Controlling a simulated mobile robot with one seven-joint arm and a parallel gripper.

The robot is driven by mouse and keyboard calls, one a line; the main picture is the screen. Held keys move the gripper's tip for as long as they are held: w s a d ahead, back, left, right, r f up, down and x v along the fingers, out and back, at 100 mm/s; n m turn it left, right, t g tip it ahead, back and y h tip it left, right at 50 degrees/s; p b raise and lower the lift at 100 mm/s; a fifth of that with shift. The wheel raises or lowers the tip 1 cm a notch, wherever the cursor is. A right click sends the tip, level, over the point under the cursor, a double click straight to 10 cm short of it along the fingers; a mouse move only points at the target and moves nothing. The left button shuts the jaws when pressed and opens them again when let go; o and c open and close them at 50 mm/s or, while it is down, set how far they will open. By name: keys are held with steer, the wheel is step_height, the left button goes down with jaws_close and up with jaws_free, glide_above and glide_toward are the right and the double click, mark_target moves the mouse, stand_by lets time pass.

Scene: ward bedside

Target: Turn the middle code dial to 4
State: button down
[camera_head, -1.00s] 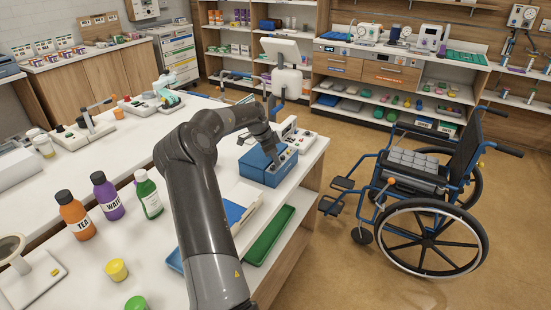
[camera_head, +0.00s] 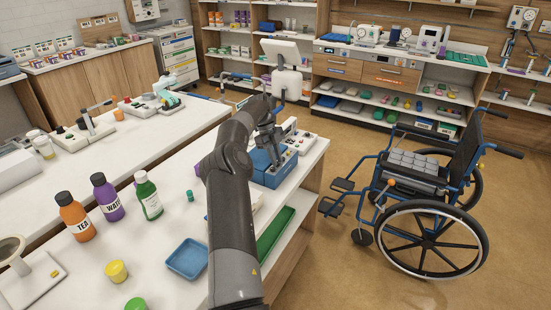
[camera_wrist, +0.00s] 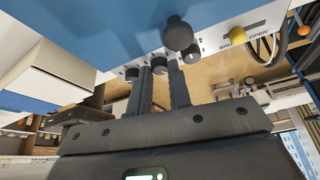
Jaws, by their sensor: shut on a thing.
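The blue box (camera_head: 264,178) with the code dials stands near the far right corner of the white table. In the wrist view its pale front strip carries a row of three small dark dials. The middle dial (camera_wrist: 160,66) sits between my two fingers; the left dial (camera_wrist: 132,73) and the right dial (camera_wrist: 191,56) stand just outside them. My gripper (camera_wrist: 161,74) is shut on the middle dial; it also shows over the box in the head view (camera_head: 276,162). The dial's numbers and pointer are not readable.
A larger dark round knob (camera_wrist: 178,34) and a yellow knob (camera_wrist: 237,35) by the shut/open label stick out close by. A wheelchair (camera_head: 430,190) stands to the right.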

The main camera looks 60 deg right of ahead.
steer(key=m, duration=0.2)
steer(key=m+y, duration=0.1)
steer(key=m, duration=0.1)
steer(key=m+t+y, duration=0.1)
steer(key=m, duration=0.1)
steer(key=shift+s+d, duration=0.1)
steer(key=shift+d, duration=0.15)
steer(key=shift+m, duration=0.3)
steer(key=c, duration=1.6)
jaws_free()
